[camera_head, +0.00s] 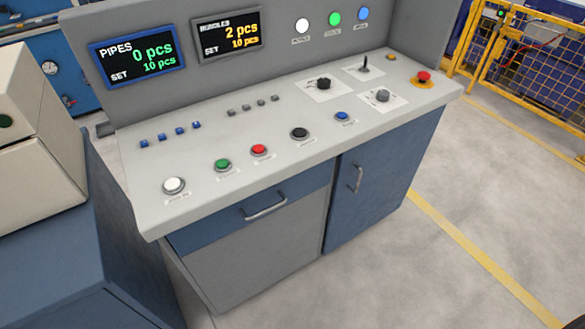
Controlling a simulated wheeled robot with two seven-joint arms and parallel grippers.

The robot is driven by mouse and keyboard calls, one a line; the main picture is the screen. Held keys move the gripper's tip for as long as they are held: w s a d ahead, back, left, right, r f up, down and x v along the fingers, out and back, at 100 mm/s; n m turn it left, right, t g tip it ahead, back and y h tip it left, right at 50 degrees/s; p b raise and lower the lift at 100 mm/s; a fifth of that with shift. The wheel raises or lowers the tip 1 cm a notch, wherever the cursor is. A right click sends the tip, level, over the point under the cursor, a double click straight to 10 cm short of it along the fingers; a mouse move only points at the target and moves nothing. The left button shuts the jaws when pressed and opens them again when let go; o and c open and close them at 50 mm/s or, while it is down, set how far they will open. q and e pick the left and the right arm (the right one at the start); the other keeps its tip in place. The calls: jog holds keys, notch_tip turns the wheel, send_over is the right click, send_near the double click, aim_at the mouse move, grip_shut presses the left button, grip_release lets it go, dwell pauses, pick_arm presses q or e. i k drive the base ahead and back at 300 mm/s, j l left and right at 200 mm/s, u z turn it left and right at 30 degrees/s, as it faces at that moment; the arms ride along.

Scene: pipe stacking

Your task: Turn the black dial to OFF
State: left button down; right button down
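The black dial (323,83) sits on a white label plate on the sloped top of the grey control console (205,205). It is towards the back, right of the middle. Its markings are too small to read, so I cannot tell which position it points to. A grey dial (382,96) on another white plate is to its right and nearer the front. A black lever (365,64) stands behind and to the right of the black dial. Neither of my grippers shows in this view.
A red emergency button (423,77) is at the console's right end. White (174,185), green (222,164), red (259,150) and black (299,133) buttons line the front. Displays (137,57) stand behind. Open floor (480,190) and a yellow fence (525,60) lie right.

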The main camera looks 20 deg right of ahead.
aim_at(324, 83)
jog(key=k+j+z, duration=0.35)
jog(key=j, duration=0.3)
jog(key=k+j+z, duration=0.35)
jog(key=j, duration=0.2)
jog(key=k+j+z, duration=0.35)
jog(key=j, duration=0.15)
jog(key=i+l+u, duration=0.5)
jog(key=l, duration=0.25)
jog(key=i+l+u, duration=0.45)
jog(key=l, duration=0.5)
jog(key=i+l+u, duration=0.3)
jog(key=l+u, duration=0.2)
jog(key=l, duration=0.5)
jog(key=l+u, duration=0.45)
jog(key=l, duration=0.65)
jog(key=l+u, duration=0.5)
jog(key=l, duration=0.65)
jog(key=k, duration=0.1)
